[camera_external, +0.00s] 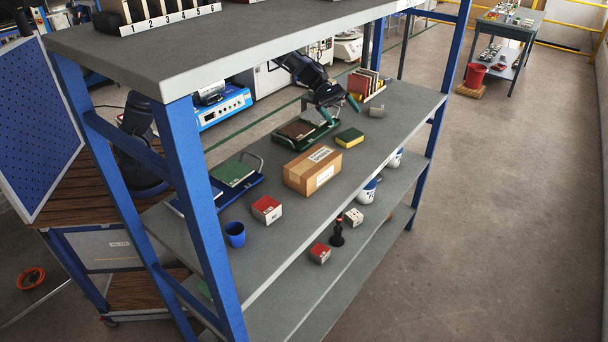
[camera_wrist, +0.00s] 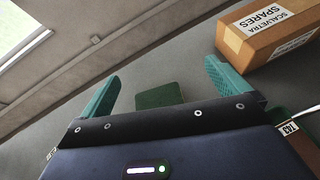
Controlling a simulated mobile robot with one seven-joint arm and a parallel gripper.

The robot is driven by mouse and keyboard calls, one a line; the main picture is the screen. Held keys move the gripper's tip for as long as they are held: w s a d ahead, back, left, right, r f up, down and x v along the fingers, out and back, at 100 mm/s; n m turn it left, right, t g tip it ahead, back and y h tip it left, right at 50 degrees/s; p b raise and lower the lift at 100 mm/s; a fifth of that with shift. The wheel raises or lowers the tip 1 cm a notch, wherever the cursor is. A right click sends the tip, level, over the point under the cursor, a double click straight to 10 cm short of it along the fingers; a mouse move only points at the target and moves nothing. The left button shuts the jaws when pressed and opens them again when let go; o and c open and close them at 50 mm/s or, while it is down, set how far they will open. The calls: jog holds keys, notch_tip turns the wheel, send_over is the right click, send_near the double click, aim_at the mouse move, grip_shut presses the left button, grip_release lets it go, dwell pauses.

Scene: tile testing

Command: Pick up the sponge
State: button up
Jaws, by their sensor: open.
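The sponge (camera_external: 350,138) is a small block with a dark green top and yellow sides. It lies flat on the middle shelf, right of the cardboard box in the outside view. In the wrist view its green top (camera_wrist: 160,95) shows between my fingers, its near part hidden by my gripper body. My gripper (camera_external: 340,107) has teal fingers and is open and empty. It hangs above the shelf, above and apart from the sponge. In the wrist view the fingertips (camera_wrist: 163,72) are spread wider than the sponge.
The cardboard box (camera_external: 312,170) stands close to the sponge; the wrist view shows it at upper right (camera_wrist: 270,38). A dark tray (camera_external: 290,140) lies left. The upper shelf (camera_external: 230,50) overhangs.

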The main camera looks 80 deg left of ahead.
aim_at(347, 133)
jog(key=shift+n+t, duration=0.3)
jog(key=shift+n, duration=0.5)
jog(key=w+f, duration=0.2)
jog(key=w, duration=0.1)
jog(key=shift+w+a+f, duration=0.1)
jog(key=shift+a+f, duration=0.05)
jog(key=shift+a, duration=0.25)
jog(key=shift+f, duration=2.35)
notch_tip(347, 133, down, 3)
jog(key=shift+r, duration=0.2)
jog(key=shift+x, duration=1.45)
jog(key=shift+r, duration=0.2)
jog(key=c, duration=0.8)
